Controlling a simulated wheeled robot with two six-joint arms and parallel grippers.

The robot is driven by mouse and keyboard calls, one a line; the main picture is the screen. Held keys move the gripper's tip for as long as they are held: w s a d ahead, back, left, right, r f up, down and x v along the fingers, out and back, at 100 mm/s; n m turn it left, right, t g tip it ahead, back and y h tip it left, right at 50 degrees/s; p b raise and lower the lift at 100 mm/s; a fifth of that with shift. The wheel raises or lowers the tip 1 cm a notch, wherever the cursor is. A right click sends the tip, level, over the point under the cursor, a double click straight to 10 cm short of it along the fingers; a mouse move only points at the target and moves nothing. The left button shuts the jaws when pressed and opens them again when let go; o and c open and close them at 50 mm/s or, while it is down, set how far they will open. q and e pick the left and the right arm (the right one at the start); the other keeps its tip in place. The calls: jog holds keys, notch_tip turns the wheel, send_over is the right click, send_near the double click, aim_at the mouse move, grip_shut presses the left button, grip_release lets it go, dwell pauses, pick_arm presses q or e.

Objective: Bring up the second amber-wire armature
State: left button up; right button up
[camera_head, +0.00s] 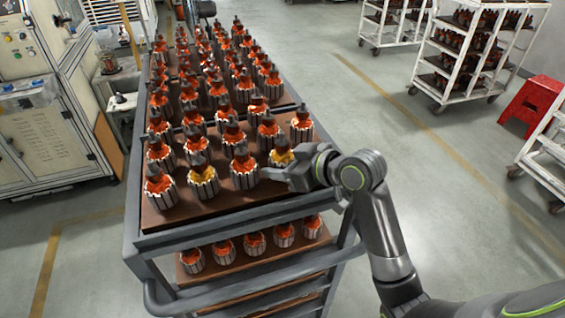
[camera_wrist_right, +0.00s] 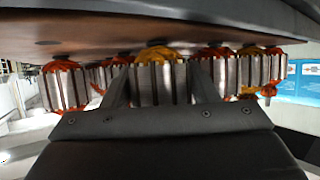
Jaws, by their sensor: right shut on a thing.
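Two armatures with amber wire stand among orange-wire ones on the brown board (camera_head: 220,213) of the cart's top. One amber-wire armature (camera_head: 203,180) is in the front row, with nothing holding it. The other amber-wire armature (camera_head: 282,155) is farther right, partly hidden behind my right gripper (camera_head: 283,174). In the upside-down right wrist view, this amber-wire armature (camera_wrist_right: 158,78) sits between the two fingers (camera_wrist_right: 160,98), which are shut on it. It looks upright and at or very near board level; I cannot tell if it touches. My left gripper does not show.
Orange-wire armatures (camera_head: 243,168) stand close beside the held one. The grey cart (camera_head: 200,236) has a lower shelf with more armatures. White racks (camera_head: 455,55) and a red step stool (camera_head: 528,103) stand right, a machine cabinet (camera_head: 40,130) left. The floor between is clear.

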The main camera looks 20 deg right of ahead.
dwell(0.3)
jog(key=o, duration=1.3)
jog(key=shift+c, duration=0.2)
jog(key=shift+o, duration=1)
jog(key=shift+s+d+f, duration=0.1)
jog(key=shift+d, duration=0.05)
jog(key=shift+f, duration=0.1)
